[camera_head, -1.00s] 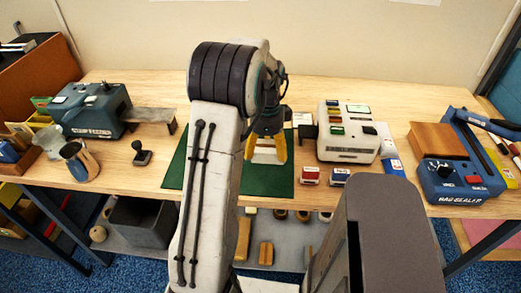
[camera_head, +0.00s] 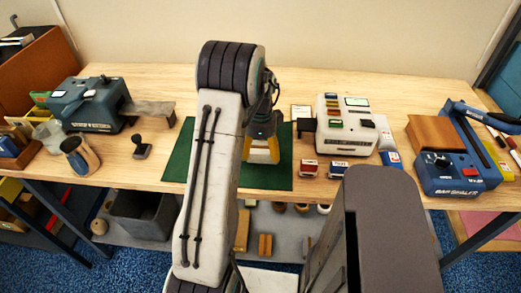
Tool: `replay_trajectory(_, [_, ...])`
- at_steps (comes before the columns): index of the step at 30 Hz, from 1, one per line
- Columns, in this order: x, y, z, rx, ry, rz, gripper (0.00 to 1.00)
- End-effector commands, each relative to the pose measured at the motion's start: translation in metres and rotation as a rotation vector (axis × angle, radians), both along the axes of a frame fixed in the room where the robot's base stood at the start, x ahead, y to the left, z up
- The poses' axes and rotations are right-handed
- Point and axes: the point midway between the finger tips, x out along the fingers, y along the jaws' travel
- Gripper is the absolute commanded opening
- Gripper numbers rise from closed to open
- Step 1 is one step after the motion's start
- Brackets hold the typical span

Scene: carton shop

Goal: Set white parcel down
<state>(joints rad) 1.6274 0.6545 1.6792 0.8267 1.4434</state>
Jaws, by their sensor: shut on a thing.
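My gripper (camera_head: 262,152), with yellow fingers, is over the green mat (camera_head: 177,165) at the middle of the table (camera_head: 230,189). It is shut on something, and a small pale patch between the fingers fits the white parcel. My arm hides most of what is held, and I cannot tell whether it touches the mat.
A teal machine (camera_head: 92,105) and a metal jug (camera_head: 80,157) stand at left with a black stamp (camera_head: 142,148). A white label machine (camera_head: 345,125), small red (camera_head: 309,168) and blue (camera_head: 338,170) boxes and a blue bag sealer (camera_head: 450,172) stand right.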

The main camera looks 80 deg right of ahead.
Motion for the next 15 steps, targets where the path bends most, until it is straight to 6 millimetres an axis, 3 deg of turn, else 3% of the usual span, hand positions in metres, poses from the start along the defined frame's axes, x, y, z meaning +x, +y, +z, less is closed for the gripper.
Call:
replay_trajectory(6, [-0.0001,-0.0004,-0.0029,-0.001,0.0,0.0,0.43])
replay_trajectory(7, [-0.0001,-0.0001,-0.0032,-0.001,0.0,0.0,0.81])
replay_trajectory(13, [-0.0001,-0.0001,-0.0022,0.0,0.0,0.0,0.99])
replay_trajectory(15, [-0.0001,-0.0001,-0.0022,0.0,0.0,0.0,1.0])
